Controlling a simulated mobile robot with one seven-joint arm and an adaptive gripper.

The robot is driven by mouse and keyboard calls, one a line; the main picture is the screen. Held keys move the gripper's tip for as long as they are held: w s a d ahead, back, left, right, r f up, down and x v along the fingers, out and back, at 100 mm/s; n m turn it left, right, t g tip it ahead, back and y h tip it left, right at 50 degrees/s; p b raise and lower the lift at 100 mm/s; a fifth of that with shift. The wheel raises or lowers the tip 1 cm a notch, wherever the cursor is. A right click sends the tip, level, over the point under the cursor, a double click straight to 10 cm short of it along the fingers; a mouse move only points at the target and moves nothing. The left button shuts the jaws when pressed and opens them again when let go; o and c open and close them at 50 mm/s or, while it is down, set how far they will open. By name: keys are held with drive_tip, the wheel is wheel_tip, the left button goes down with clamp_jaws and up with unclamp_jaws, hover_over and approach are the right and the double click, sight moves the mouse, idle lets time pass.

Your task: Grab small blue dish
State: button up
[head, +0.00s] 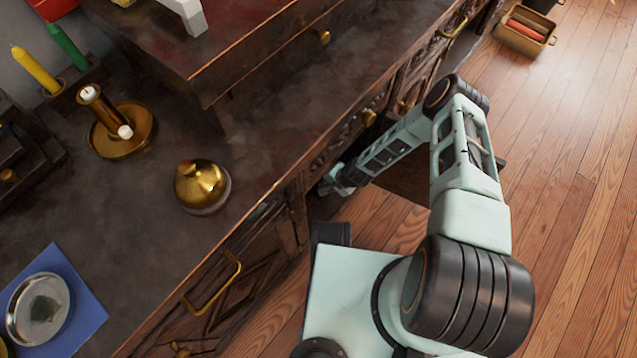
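No small round blue dish is clear in the head view. At the lower left, a flat blue square (88,312) lies on the dark dresser top, and I cannot tell whether it is a mat or a dish. A round silver dish (40,310) rests on it. My arm reaches away along the dresser front, and my gripper (338,184) is low beside the drawers, well to the right of the blue square and apart from it. The gripper is small and partly hidden, so its finger opening cannot be made out.
A brass-domed piece (201,185) stands near the dresser's front edge. Behind it are a brass candle holder (122,142), a yellow candle (36,70) and a green candle (68,46). A raised dark cabinet stands at the back. A brass box (524,36) sits on the wooden floor.

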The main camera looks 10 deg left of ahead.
drive_tip(key=shift+c, duration=0.4)
clamp_jaws()
drive_tip(key=shift+r, duration=0.2)
